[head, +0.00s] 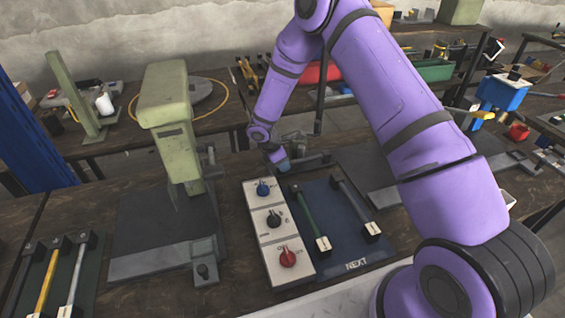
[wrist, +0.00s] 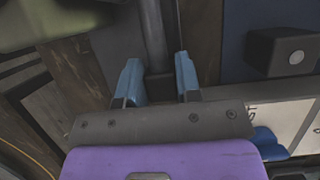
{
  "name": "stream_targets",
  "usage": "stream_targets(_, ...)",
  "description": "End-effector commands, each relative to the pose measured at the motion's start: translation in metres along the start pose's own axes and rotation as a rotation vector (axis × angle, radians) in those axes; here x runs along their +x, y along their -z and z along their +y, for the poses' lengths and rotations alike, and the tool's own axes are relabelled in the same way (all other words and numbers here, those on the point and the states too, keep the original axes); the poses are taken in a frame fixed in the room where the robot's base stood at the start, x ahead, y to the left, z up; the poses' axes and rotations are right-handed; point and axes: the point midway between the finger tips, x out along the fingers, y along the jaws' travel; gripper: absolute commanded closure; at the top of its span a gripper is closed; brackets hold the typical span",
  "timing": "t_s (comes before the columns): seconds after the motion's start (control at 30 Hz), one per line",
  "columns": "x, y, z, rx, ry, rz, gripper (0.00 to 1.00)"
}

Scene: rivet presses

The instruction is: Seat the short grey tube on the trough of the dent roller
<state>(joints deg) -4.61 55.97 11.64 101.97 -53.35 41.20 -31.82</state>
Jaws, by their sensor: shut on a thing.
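My gripper (head: 281,163) is low over the bench, just behind the switch panel. In the wrist view its two blue fingers (wrist: 158,80) are shut around a dark block at the end of a grey tube (wrist: 154,35), which runs away from them. A small dark machine (head: 298,143), which looks like the dent roller, stands right behind my gripper in the head view. A dark bar (head: 312,161) lies between them and to the right; I cannot tell if it is the tube or part of the roller. The trough and any contact with it are not clear.
A green press (head: 170,110) stands left. The white switch panel (head: 270,236) and a blue mat (head: 335,240) with a green tube (head: 308,215) and a grey tube (head: 356,207) are in front. A yellow tube (head: 46,283) lies far left. My arm hides part of the right bench.

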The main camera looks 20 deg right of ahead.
Motion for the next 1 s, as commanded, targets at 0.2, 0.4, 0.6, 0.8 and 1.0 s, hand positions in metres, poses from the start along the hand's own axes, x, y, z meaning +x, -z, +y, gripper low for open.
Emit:
stream_targets(0.2,0.000,0.000,0.000,0.000,0.000,0.000,0.39)
stream_targets(0.4,0.000,0.000,0.000,0.000,0.000,0.000,0.39)
stream_targets(0.6,-0.009,0.000,0.001,0.000,-0.002,0.000,0.39)
stream_targets(0.8,-0.043,0.000,0.001,0.001,-0.004,0.000,0.39)
stream_targets(1.0,-0.080,0.000,0.001,0.001,-0.004,0.001,0.39)
